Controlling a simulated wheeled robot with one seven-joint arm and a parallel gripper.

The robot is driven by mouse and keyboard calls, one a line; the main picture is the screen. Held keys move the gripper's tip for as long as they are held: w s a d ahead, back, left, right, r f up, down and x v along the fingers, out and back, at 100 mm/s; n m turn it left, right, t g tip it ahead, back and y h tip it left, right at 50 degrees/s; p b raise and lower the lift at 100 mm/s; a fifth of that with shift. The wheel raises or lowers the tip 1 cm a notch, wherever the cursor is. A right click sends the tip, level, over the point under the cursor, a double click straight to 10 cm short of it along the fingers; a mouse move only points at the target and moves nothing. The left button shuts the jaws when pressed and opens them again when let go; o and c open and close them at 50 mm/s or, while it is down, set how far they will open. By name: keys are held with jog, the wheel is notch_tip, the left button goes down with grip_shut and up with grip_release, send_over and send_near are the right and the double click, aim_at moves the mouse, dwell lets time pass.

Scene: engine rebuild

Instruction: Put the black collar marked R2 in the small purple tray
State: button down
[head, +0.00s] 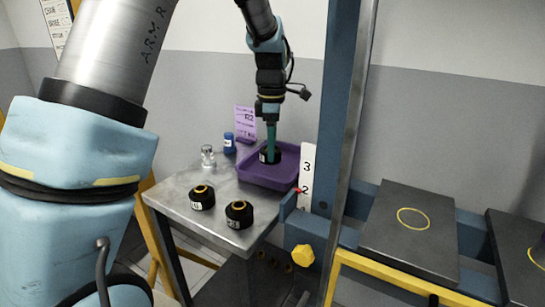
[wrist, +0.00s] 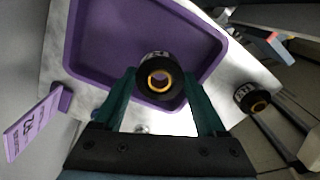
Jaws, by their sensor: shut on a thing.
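My gripper (head: 271,140) has its teal fingers shut on a black collar (head: 274,157) with a yellow inner ring and a white label I cannot read. The held collar (wrist: 160,78) sits between the fingertips in the wrist view. It is within the outline of the purple tray (head: 243,178); I cannot tell whether it touches the tray floor. The tray (wrist: 72,45) looks otherwise empty. Two other black collars stand on the table, one at the left (head: 202,198) and one nearer the front (head: 239,214).
A purple card (head: 245,120) marked R2 stands behind the tray. A blue bottle (head: 229,144) and a small clear-metallic item (head: 208,155) stand at the table's back left. A blue post (head: 338,110) and a white 3/2 strip (head: 307,165) rise close to the tray's right.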

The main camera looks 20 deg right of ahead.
jog(key=shift+f+p, duration=0.4)
jog(key=shift+f, duration=1.5)
grip_release()
jog(key=shift+f, duration=0.15)
notch_tip(320, 180, up, 12)
jog(key=shift+r+b, duration=0.15)
jog(key=shift+b, duration=0.8)
